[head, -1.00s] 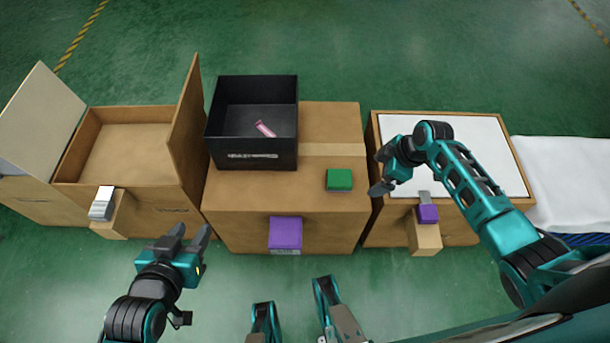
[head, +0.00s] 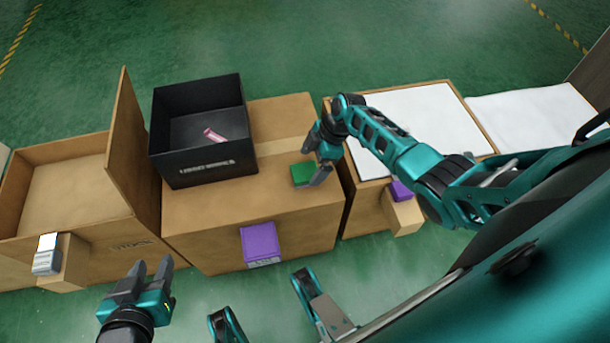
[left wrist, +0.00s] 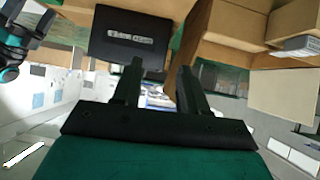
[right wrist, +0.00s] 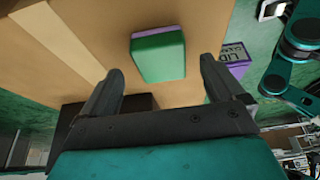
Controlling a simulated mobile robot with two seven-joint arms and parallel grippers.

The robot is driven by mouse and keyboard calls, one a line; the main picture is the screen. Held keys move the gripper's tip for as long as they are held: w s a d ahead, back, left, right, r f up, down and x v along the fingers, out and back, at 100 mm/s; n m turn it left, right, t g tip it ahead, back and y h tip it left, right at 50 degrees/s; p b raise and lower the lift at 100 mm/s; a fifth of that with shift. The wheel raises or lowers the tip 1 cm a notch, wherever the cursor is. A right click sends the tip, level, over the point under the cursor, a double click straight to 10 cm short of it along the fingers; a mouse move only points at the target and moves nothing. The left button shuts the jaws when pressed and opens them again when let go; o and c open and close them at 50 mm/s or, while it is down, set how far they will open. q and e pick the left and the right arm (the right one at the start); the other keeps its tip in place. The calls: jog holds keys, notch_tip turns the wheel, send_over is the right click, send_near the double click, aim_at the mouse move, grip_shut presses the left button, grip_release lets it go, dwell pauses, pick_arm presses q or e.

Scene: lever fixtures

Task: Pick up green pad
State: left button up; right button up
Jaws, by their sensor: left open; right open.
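The green pad (head: 302,174) is a small block lying on top of the middle cardboard box (head: 200,210), near its right edge. In the right wrist view the green pad (right wrist: 158,56) has a purple layer along its edge and lies just beyond the fingertips, a little left of their middle. My right gripper (head: 317,162) is open and empty, beside the pad on its right, its fingers partly overlapping it in the head view. My left gripper (head: 150,268) is open and empty in front of the boxes, away from the pad.
A black bin (head: 204,135) with a pink item (head: 214,136) stands on the same box, left of the pad. A purple block (head: 260,242) is on the box's front. An open box (head: 65,190) is at left; a white-topped box (head: 425,125) is at right.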

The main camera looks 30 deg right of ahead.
aim_at(307, 171)
jog(key=b+x, duration=0.1)
jog(key=x, duration=0.2)
jog(key=shift+s, duration=0.1)
jog(key=shift+a+f, duration=0.15)
jog(key=shift+f, duration=0.15)
jog(key=shift+c, duration=0.8)
jog(key=c, duration=1)
jog(key=shift+r+p, duration=0.3)
jog(key=shift+r, duration=0.35)
pick_arm(q)
notch_tip(307, 171, up, 7)
jog(key=p, duration=0.7)
jog(key=shift+f+p, duration=0.15)
jog(key=shift+p, duration=0.25)
pick_arm(e)
notch_tip(307, 171, up, 19)
pick_arm(q)
jog(key=shift+w, duration=0.2)
pick_arm(e)
jog(key=shift+f, duration=0.1)
